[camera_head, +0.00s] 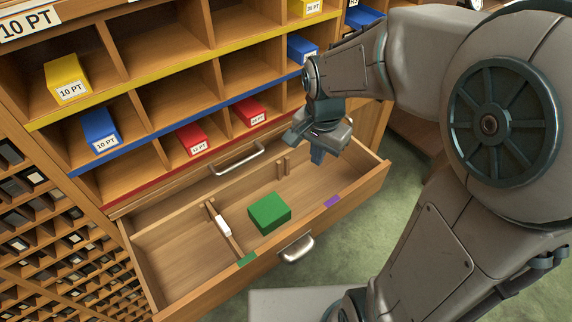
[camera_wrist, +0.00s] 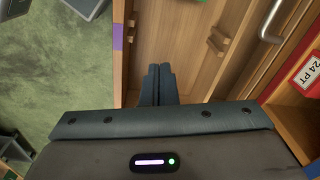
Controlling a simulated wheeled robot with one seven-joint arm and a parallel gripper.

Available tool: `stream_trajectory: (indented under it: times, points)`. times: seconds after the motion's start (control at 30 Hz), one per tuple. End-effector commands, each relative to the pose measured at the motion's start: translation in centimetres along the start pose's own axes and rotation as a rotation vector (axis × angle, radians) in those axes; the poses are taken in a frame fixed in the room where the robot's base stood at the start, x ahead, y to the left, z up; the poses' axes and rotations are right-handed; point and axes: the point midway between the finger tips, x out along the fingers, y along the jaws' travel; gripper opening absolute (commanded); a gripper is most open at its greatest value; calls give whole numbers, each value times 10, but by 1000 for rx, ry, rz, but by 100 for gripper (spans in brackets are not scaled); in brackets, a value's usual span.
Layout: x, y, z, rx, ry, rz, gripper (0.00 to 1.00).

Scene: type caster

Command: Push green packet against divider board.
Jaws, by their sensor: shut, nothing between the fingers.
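The green packet (camera_head: 269,213) lies on the floor of the open drawer, in the larger right-hand part. The divider board (camera_head: 236,244) crosses the drawer to the packet's left, with a white piece (camera_head: 223,226) on it. A narrow gap appears between packet and board. My gripper (camera_head: 317,156) is shut and empty, pointing down above the drawer's right part, to the right of and behind the packet. In the wrist view the shut fingers (camera_wrist: 158,72) show over the drawer's wooden floor. A sliver of green (camera_wrist: 205,2) shows at that view's top edge.
The drawer's front rim carries a green mark (camera_head: 246,259), a purple mark (camera_head: 332,201) and a metal handle (camera_head: 296,248). Small notched blocks (camera_head: 283,167) stand at the back wall. Shelves above hold labelled yellow, blue and red packets. The drawer floor right of the green packet is clear.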

Motion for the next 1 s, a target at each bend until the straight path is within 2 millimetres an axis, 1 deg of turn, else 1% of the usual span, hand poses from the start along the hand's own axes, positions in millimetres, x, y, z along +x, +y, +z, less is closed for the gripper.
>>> stream_trajectory:
  times: [0.03,0.1,0.2,0.33,0.47,0.53,0.67,0.9,0.97,1.0]
  points:
    - [33,-10,0,50,-15,13,0]
    - [53,-21,0,122,-28,24,0]
    - [74,-33,0,199,-41,36,0]
    - [87,-41,0,254,-50,44,0]
    - [97,-42,1,269,-52,47,0]
    - [106,-41,2,269,-53,48,0]
    - [132,-40,3,270,-54,50,0]
    - [184,-38,6,269,-54,49,0]
    - [192,-38,9,267,-53,47,0]
    - [187,-42,17,263,-51,45,0]
